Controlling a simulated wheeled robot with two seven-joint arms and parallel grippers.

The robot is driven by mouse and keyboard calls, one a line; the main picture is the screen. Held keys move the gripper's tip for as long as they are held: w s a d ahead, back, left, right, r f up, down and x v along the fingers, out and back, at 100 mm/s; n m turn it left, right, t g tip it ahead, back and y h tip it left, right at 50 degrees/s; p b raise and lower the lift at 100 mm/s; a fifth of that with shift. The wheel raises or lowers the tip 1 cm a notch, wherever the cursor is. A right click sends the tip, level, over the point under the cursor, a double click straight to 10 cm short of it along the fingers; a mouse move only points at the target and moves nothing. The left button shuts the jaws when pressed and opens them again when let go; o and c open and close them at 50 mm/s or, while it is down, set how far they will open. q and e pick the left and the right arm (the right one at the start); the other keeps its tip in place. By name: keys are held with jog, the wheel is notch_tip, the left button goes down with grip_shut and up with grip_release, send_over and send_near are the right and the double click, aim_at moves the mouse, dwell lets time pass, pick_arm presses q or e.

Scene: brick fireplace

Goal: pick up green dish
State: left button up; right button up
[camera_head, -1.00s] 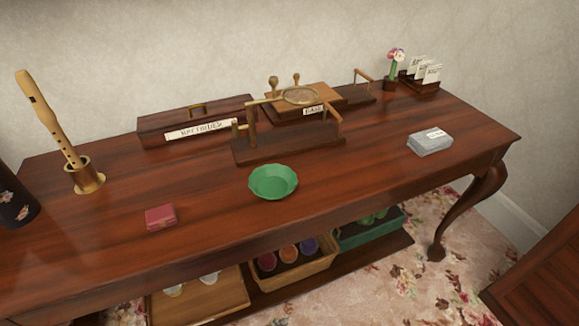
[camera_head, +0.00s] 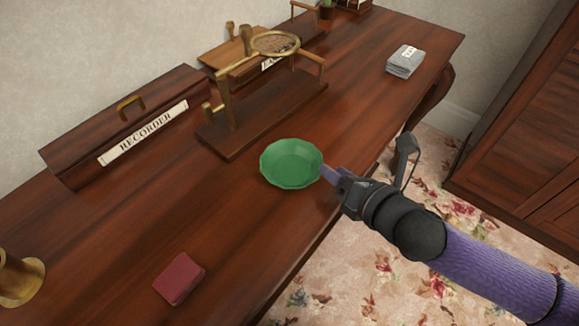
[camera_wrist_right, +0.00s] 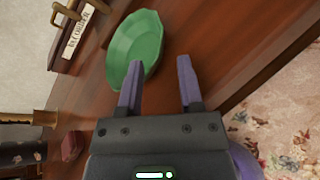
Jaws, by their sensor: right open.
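The green dish (camera_head: 291,163) is a shallow round bowl with a faceted rim, standing upright on the dark wooden table (camera_head: 235,225) near its front edge. My right gripper (camera_head: 332,176) reaches in from the right at the dish's right side. In the right wrist view, the two purple fingers (camera_wrist_right: 158,82) are apart with nothing held between them. The left finger there overlaps the lower rim of the dish (camera_wrist_right: 137,45); I cannot tell whether it touches. The right finger is clear of the dish. My left gripper is not in view.
Behind the dish stands a wooden stand with a brass ring (camera_head: 262,110). A recorder case (camera_head: 130,125) lies at the back left. A red box (camera_head: 179,279) is at the front left, and a grey card stack (camera_head: 404,62) at the back right. Bare table surrounds the dish.

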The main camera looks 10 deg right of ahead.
aim_at(318, 158)
jog(key=b+x, duration=0.2)
jog(key=x, duration=0.3)
jog(key=shift+w+r+b, duration=0.1)
jog(key=shift+w+b, duration=0.15)
jog(key=shift+b, duration=0.05)
jog(key=shift+w+a, duration=0.1)
jog(key=shift+w, duration=0.05)
jog(key=shift+r, duration=0.1)
grip_shut()
dwell(0.5)
